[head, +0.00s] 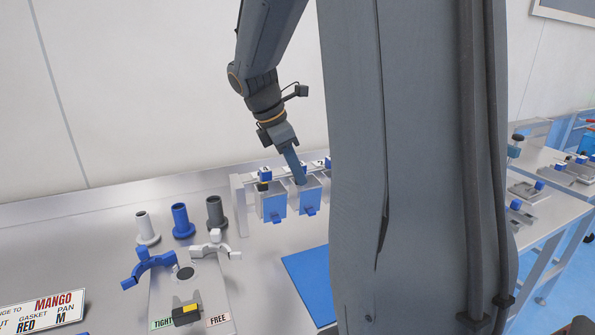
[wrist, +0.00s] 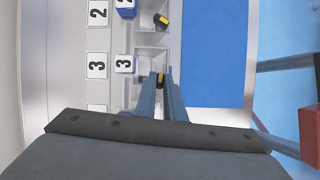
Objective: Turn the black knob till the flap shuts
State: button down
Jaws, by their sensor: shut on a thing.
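My gripper (head: 300,180) reaches down to the middle box (head: 308,193) of the row in the head view. In the wrist view my gripper (wrist: 161,82) is shut on a black knob (wrist: 160,78) with a yellow mark, beside the label 3 (wrist: 97,66). In the head view my fingers hide that knob. A blue flap (head: 310,211) shows low on the front of the middle box; its exact angle cannot be told. Another black and yellow knob (wrist: 161,21) shows near label 2 (wrist: 97,12).
Another box (head: 274,206) stands left of my gripper. A blue mat (head: 308,278) lies in front of the row. A fixture plate (head: 208,282) with blue and white clamps and several spools (head: 181,220) stand to the left. My column hides the right of the row.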

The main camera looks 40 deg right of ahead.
jog(key=m+p, duration=0.2)
jog(key=m+g+y+p, duration=0.1)
jog(key=m+p, duration=0.1)
jog(key=m, duration=0.1)
jog(key=shift+w+d+r, duration=0.15)
jog(key=shift+w, duration=0.05)
jog(key=m+y+p, duration=0.1)
jog(key=m, duration=0.1)
jog(key=m+g+p, duration=0.1)
jog(key=m+p, duration=0.1)
jog(key=shift+d+m+y, duration=0.15)
jog(key=shift+m+y, duration=0.15)
jog(key=shift+y, duration=0.1)
jog(key=m+p, duration=0.1)
jog(key=m, duration=0.1)
jog(key=m+y+p, duration=0.1)
jog(key=m, duration=0.1)
jog(key=shift+d+g+y, duration=0.15)
jog(key=shift+g+y, duration=0.15)
jog(key=shift+g, duration=0.1)
jog(key=m, duration=0.2)
jog(key=m+y+p, duration=0.1)
jog(key=m, duration=0.1)
jog(key=shift+d+m+y, duration=0.1)
jog(key=shift+m+y, duration=0.2)
jog(key=shift+m, duration=0.3)
jog(key=c, duration=1.8)
grip_release()
jog(key=shift+c, duration=0.2)
jog(key=shift+w, duration=0.1)
